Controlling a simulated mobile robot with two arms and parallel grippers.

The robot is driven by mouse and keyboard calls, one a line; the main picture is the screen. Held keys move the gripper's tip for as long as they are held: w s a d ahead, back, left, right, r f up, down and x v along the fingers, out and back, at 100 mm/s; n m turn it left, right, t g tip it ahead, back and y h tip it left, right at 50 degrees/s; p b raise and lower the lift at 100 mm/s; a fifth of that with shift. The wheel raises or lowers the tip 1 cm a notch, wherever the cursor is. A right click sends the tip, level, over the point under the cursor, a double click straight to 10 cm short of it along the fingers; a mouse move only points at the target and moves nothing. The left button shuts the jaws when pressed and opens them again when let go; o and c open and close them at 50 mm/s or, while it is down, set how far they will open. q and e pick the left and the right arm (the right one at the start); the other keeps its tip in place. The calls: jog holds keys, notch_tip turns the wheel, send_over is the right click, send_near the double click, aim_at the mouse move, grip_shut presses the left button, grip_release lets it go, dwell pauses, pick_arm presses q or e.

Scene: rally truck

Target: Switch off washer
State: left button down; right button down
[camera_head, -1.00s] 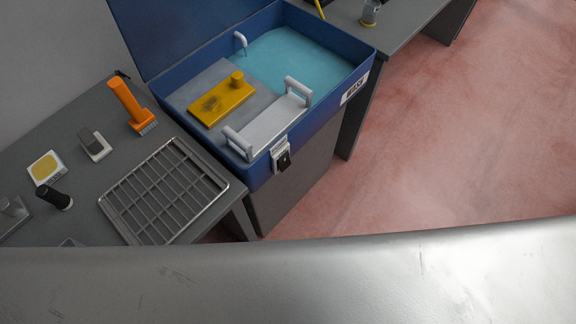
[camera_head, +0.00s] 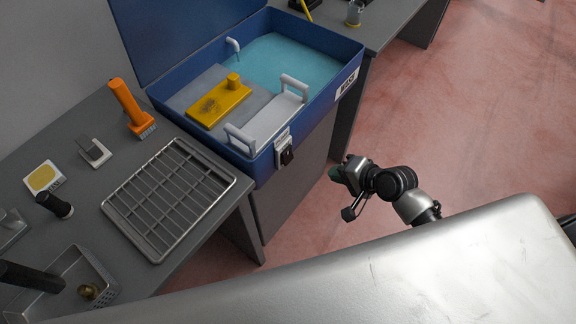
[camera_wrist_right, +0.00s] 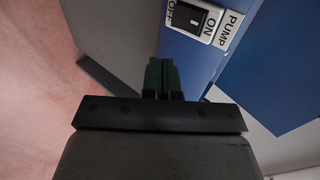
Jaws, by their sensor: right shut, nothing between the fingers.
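The blue washer (camera_head: 255,166) stands with its lid up and water inside. Its black switch (camera_head: 287,156) is on the front wall, under a white label plate. In the right wrist view the switch (camera_wrist_right: 194,20) sits in a white plate marked "OFF", "ON" and "PUMP". My right gripper (camera_head: 338,173) is to the right of the washer front, apart from the switch. In the right wrist view its dark green fingers (camera_wrist_right: 162,68) are together and empty, pointing toward the blue wall below the switch plate. My left gripper is not seen.
A grey table (camera_head: 92,113) at left holds a wire rack (camera_head: 170,199), an orange brush (camera_head: 127,103) and small items. The red floor (camera_head: 440,120) is open at right.

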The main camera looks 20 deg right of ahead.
jog(key=shift+a+r, duration=0.25)
jog(key=shift+r, duration=0.3)
send_near(289, 160)
notch_tip(289, 160, down, 4)
jog(key=w, duration=0.2)
jog(key=shift+w+a+f+p, duration=0.1)
jog(key=shift+w+a+p, duration=0.15)
jog(key=shift+w+a, duration=0.25)
jog(key=shift+w+a+p, duration=0.25)
jog(key=shift+w+a, duration=0.05)
jog(key=shift+a, duration=0.4)
jog(key=shift+w+a+f, duration=0.2)
jog(key=shift+w+a, duration=0.2)
jog(key=shift+w, duration=0.05)
